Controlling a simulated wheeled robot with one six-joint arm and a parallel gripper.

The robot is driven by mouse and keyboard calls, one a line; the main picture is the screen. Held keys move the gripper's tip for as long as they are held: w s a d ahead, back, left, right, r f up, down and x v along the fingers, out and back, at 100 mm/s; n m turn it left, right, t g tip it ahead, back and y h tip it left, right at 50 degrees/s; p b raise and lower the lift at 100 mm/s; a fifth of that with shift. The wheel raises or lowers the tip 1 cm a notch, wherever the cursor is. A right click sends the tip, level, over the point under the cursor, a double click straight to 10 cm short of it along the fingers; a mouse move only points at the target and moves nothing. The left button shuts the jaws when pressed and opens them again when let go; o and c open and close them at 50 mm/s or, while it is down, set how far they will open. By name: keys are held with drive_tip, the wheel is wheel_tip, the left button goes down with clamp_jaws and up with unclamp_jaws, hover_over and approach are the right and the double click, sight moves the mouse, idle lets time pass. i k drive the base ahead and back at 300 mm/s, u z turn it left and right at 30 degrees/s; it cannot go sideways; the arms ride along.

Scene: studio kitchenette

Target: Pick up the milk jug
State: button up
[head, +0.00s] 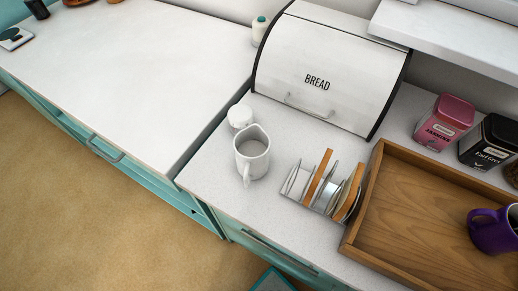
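The milk jug (251,154) is a white jug with a spout and a handle. It stands upright on the light worktop, in front of the white bread bin (322,70). Its handle points towards the front edge of the worktop. Its mouth is open at the top, and I cannot tell whether anything is inside. My gripper is not in view in the head view.
A small white pot (240,116) stands just behind the jug. A rack (320,188) with several upright pieces is close on its right. A wooden tray (354,222) with a purple mug (492,231) lies farther right. The left worktop (140,75) is mostly clear.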

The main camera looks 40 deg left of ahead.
sight(251, 145)
drive_tip(key=u, duration=0.05)
drive_tip(key=k, duration=0.25)
drive_tip(key=u, duration=1.45)
drive_tip(key=k, duration=1.3)
drive_tip(key=u, duration=0.65)
drive_tip(key=i, duration=1.15)
drive_tip(key=z, duration=0.6)
drive_tip(key=i, duration=0.35)
drive_tip(key=z, duration=0.45)
